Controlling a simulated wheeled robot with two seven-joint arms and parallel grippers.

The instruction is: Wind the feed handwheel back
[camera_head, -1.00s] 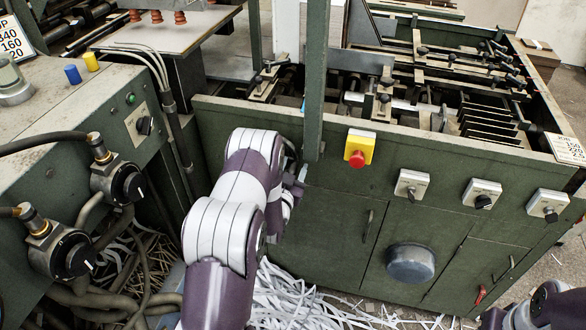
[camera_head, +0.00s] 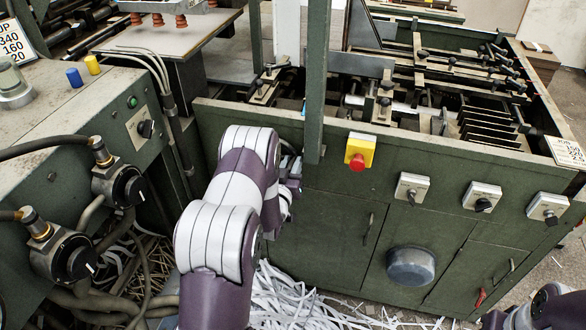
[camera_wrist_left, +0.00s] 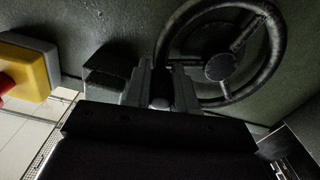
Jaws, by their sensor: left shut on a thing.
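The feed handwheel (camera_wrist_left: 220,66) is a dark spoked wheel with a round hub, mounted on the green panel in the left wrist view. My left gripper (camera_wrist_left: 161,88) is at the wheel's left edge, its two fingers closed around a small dark rounded piece that looks like the wheel's handle. In the head view my left gripper (camera_head: 291,178) is by the green cabinet front, partly hidden by my arm, which also hides most of the wheel. My right gripper is out of view; only part of that arm shows at the lower right corner.
A yellow box with a red button (camera_head: 358,152) is on the panel right of my left gripper. Several switch boxes (camera_head: 411,188) and a round grey cover (camera_head: 411,266) are farther right. A green post (camera_head: 317,80) rises close by. Paper strips (camera_head: 290,300) litter the floor.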

